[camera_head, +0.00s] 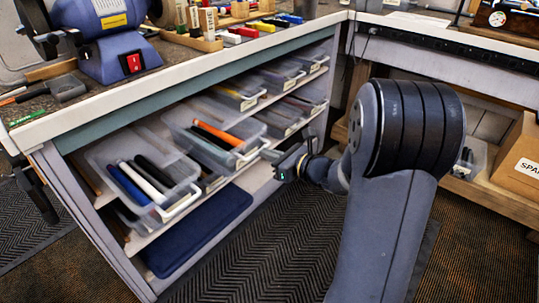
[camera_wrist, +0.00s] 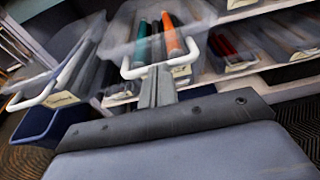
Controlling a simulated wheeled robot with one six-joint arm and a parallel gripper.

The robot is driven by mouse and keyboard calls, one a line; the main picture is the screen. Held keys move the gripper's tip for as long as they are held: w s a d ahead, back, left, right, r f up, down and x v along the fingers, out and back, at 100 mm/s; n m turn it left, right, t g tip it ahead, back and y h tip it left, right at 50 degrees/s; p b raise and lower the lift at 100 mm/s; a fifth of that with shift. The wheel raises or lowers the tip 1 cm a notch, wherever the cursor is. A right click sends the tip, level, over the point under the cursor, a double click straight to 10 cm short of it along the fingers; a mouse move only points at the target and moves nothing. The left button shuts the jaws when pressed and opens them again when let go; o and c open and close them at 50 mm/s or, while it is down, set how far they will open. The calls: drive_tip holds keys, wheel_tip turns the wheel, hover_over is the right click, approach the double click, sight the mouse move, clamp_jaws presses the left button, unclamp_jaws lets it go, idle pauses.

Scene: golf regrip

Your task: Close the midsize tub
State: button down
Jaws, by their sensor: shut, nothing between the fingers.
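Clear tubs with white front handles stand on shelves under the bench. A tub with an orange grip (camera_head: 212,138) sits mid-shelf and sticks out past the shelf edge; it also shows in the wrist view, with its white handle (camera_wrist: 128,68) near my fingers. I cannot read its label, so I cannot tell for sure that it is the midsize tub. Another tub (camera_head: 166,203), holding blue, white and black grips, also sticks out at the left. My gripper (camera_head: 272,156) is shut and empty, just right of the orange-grip tub's handle; its fingers (camera_wrist: 158,86) point at that tub.
More tubs (camera_head: 238,95) stand on the upper shelf. A dark blue bin (camera_head: 200,232) lies below the shelf. A blue grinder (camera_head: 115,45) stands on the bench top. A cardboard box (camera_head: 520,160) is at the right. The matted floor before the shelves is clear.

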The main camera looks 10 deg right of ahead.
drive_tip(key=shift+w+a, duration=0.1)
hover_over(218, 142)
drive_tip(key=shift+b, duration=0.45)
drive_tip(key=shift+w+a, duration=0.3)
drive_tip(key=shift+w, duration=0.05)
drive_tip(key=shift+w+r, duration=0.1)
drive_tip(key=shift+r, duration=0.05)
drive_tip(key=shift+a+r, duration=0.1)
drive_tip(key=shift+s+d, duration=0.35)
drive_tip(key=p+v, duration=0.1)
drive_tip(key=v, duration=1.2)
drive_tip(key=shift+s+d+p, duration=0.1)
drive_tip(key=shift+p, duration=0.3)
